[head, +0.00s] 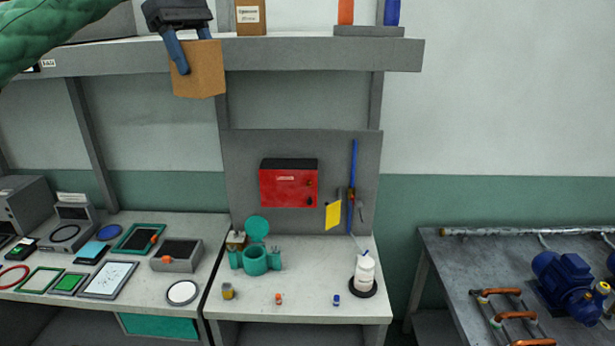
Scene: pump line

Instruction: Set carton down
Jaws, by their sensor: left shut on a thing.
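A plain brown carton (205,78) hangs tilted in my left gripper (191,57), at the upper left in the head view. The gripper's blue-grey fingers are shut on it, one of them across its front face. The carton is in front of the edge of the upper shelf (320,54) and overlaps it in the picture. Whether it touches the shelf I cannot tell. My right gripper is not in view.
A labelled brown box (251,18) stands on the shelf just right of the carton. A grey holder (368,31) with an orange and a blue item is further right. Below, the workbench (300,305) bears a teal fixture (256,260) and a white bottle (365,275).

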